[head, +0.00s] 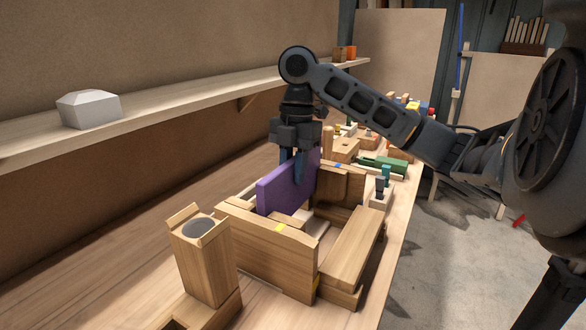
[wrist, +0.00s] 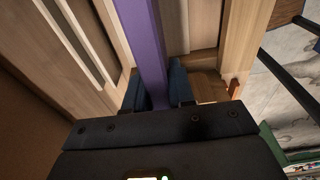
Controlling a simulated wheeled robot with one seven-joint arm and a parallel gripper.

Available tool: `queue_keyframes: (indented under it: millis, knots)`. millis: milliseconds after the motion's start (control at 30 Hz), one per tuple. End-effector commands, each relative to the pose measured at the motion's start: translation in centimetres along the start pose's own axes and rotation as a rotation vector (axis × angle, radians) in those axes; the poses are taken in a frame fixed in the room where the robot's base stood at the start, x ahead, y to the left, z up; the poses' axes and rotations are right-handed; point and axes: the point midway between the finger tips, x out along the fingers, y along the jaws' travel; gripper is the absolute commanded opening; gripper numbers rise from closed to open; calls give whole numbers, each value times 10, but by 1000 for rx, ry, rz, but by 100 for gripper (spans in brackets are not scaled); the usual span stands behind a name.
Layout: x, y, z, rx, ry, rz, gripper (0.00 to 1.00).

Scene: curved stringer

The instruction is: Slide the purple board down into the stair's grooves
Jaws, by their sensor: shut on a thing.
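The purple board (head: 278,192) stands upright on edge at the wooden stair frame (head: 262,247), between its side pieces. My gripper (head: 297,172) is above the frame, pointing down, and is shut on the upper edge of the board. In the wrist view the board (wrist: 145,45) runs as a narrow purple strip between the two blue fingers (wrist: 157,88). Pale grooved wood (wrist: 75,40) lies left of it there. The board's lower edge is hidden behind the near wall of the frame, so I cannot tell how deep it sits in the grooves.
A wooden block with a round grey insert (head: 202,255) stands front left of the frame. A wall shelf (head: 150,110) holds a grey-white block (head: 88,109). Green (head: 384,164) and other coloured parts lie behind on the bench. Bare bench lies to the left.

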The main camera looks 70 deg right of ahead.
Motion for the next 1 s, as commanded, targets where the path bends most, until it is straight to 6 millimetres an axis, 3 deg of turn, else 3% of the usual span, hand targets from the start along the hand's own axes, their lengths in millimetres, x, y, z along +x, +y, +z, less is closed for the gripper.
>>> queue_keyframes:
  millis: [1000]
  knots:
    - [24,0,3,0,0,1,0]
